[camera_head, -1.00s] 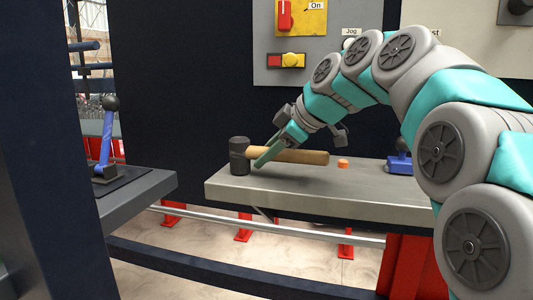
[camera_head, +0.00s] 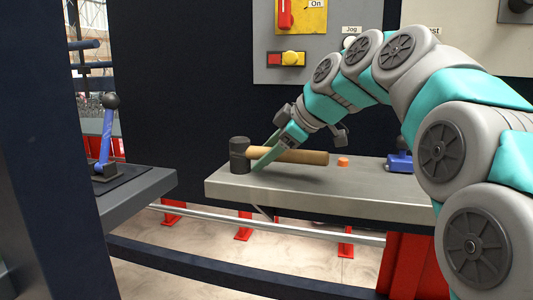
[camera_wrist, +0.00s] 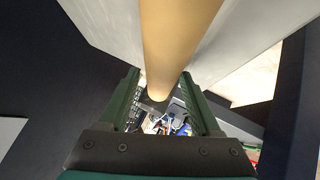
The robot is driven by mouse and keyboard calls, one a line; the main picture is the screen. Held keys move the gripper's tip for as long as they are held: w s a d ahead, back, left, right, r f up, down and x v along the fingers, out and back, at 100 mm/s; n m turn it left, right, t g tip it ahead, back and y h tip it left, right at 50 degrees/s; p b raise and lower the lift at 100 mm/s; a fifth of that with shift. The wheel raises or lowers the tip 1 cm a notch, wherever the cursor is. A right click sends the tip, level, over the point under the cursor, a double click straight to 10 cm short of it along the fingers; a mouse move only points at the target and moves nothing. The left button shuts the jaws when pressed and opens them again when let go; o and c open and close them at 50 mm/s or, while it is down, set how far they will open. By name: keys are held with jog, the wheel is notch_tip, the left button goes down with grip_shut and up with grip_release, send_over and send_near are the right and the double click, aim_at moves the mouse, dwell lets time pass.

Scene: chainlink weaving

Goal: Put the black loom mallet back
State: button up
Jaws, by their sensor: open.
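The black loom mallet has a black head (camera_head: 240,155) and a wooden handle (camera_head: 300,156). It rests on the grey shelf (camera_head: 330,205), head at the left and handle pointing right. My gripper (camera_head: 262,158) is at the handle close to the head, tilted down to the left. In the wrist view the handle (camera_wrist: 175,45) runs from the top edge down to between the two green fingers of my gripper (camera_wrist: 165,100). The fingers stand apart, with gaps on both sides of the handle.
A small orange piece (camera_head: 343,162) and a blue device (camera_head: 400,163) sit on the shelf right of the handle. A blue lever (camera_head: 106,135) stands on the left ledge (camera_head: 150,190). A control panel (camera_head: 330,40) is on the dark wall behind.

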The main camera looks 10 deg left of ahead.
jog(key=b+v, duration=0.1)
jog(key=v, duration=1.1)
jog(key=shift+d+r, duration=0.1)
